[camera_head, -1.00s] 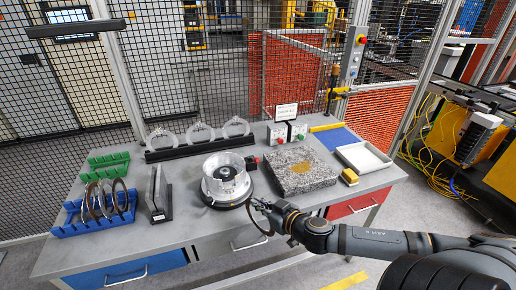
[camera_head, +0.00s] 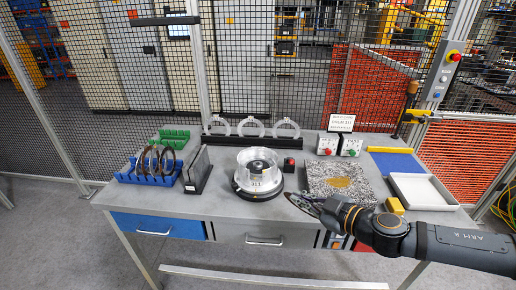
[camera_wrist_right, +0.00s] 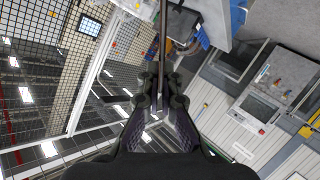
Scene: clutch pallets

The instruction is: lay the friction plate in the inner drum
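The inner drum (camera_head: 258,182) is a silvery, open-topped cylinder on a black round base, upright on the table. My right gripper (camera_head: 312,204) is to the right of the drum, in front of the stone block. It is shut on a friction plate (camera_wrist_right: 162,45), a thin dark ring seen edge-on between the fingers in the right wrist view. In the head view the plate is hard to make out at the fingertips, apart from the drum. More dark friction plates (camera_head: 153,160) stand in a blue rack (camera_head: 128,177) at the left. My left gripper is not in view.
A black upright holder (camera_head: 196,173) stands left of the drum. Clear rings on a black stand (camera_head: 253,139) are behind it. A speckled stone block (camera_head: 318,176), a white tray (camera_head: 447,200) and a yellow block (camera_head: 394,206) are at the right. The table's front strip is clear.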

